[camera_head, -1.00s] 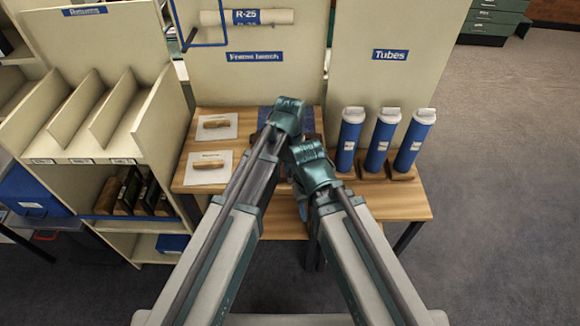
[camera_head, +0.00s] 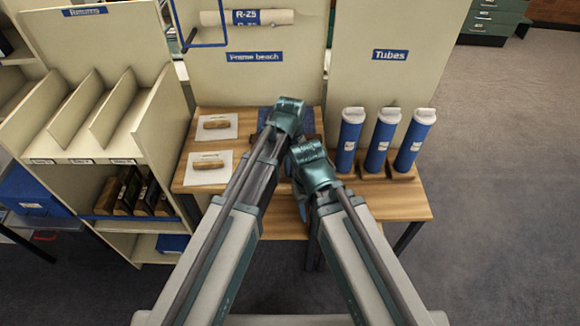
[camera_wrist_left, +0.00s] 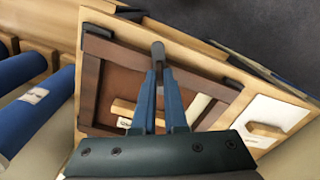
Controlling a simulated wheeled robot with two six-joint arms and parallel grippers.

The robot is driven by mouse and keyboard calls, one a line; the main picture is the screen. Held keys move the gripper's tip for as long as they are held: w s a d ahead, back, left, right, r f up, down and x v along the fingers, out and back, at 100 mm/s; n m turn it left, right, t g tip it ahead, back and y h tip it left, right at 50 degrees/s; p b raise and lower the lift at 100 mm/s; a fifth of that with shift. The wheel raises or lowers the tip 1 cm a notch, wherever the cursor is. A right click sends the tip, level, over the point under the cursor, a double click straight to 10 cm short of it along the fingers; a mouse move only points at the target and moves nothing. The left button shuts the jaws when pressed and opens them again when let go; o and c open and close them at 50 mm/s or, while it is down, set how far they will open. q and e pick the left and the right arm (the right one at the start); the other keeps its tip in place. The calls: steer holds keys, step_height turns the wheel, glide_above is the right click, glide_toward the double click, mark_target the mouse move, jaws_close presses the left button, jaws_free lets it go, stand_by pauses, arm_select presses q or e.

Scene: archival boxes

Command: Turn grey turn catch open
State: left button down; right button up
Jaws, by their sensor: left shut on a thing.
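In the left wrist view a dark brown wooden frame (camera_wrist_left: 97,85) lies on the wooden bench, with a brown panel (camera_wrist_left: 130,77) inside it. A small grey turn catch (camera_wrist_left: 158,49) shows at the frame's far side. My left gripper (camera_wrist_left: 158,72) is shut on this catch, its two blue fingers close together. The catch's exact angle is hard to read behind the fingertips. In the head view my left wrist (camera_head: 288,114) hides most of the frame.
Three blue tubes (camera_head: 383,140) stand in wooden holders at the bench's right. Two white cards (camera_head: 213,128) with wooden pieces lie at its left. A shelf unit with dividers (camera_head: 112,110) is at the left. Floor at the right is clear.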

arm_select(q)
steer(key=n, duration=1.2)
steer(key=shift+n, duration=0.4)
stand_by(0.4)
steer(key=c, duration=1)
jaws_free()
steer(key=shift+o, duration=0.2)
steer(key=shift+r, duration=0.15)
step_height(320, 180, up, 14)
steer(key=p, duration=1.3)
steer(key=shift+f+p, duration=0.25)
steer(key=shift+p, duration=0.15)
